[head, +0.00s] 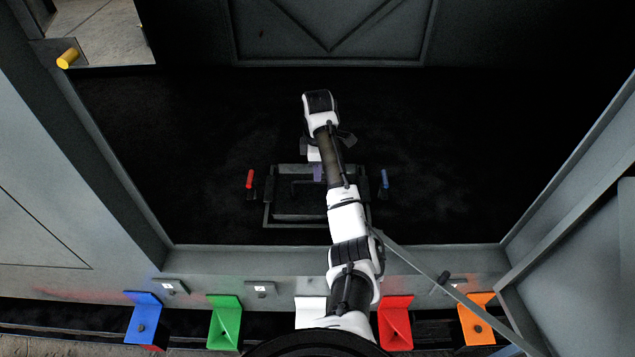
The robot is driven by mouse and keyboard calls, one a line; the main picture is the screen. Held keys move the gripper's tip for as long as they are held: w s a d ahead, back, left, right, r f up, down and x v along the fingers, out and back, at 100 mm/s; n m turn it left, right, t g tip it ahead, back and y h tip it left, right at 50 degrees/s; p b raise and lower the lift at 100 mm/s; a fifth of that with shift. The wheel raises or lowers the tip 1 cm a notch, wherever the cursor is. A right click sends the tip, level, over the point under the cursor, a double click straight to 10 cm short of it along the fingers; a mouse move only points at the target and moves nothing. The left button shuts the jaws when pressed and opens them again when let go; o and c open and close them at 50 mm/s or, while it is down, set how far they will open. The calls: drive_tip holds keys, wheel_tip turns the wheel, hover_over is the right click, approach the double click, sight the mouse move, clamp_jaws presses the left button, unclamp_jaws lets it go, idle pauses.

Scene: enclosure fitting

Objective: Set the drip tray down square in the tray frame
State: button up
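My arm reaches from the bottom centre over a dark floor, and its end bends down at my gripper (315,160). The fingers are too small and too dark to make out, so I cannot tell whether they hold anything. A small purple part (318,173) shows just below the gripper; touching or apart is unclear. Under it is a grey rectangular outline (267,212), which looks like the tray frame, partly hidden by my arm. Dark bars (296,185) inside the outline may belong to the drip tray; its edges and seating cannot be made out.
A red upright handle (250,179) stands left of the outline and a blue one (385,179) right of it. Grey enclosure walls (95,130) rise around the dark floor. Blue (143,315), green (224,318), red (395,318) and orange (476,318) blocks line the front.

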drive_tip(key=shift+r+p, duration=0.8)
drive_tip(key=shift+r, duration=1.3)
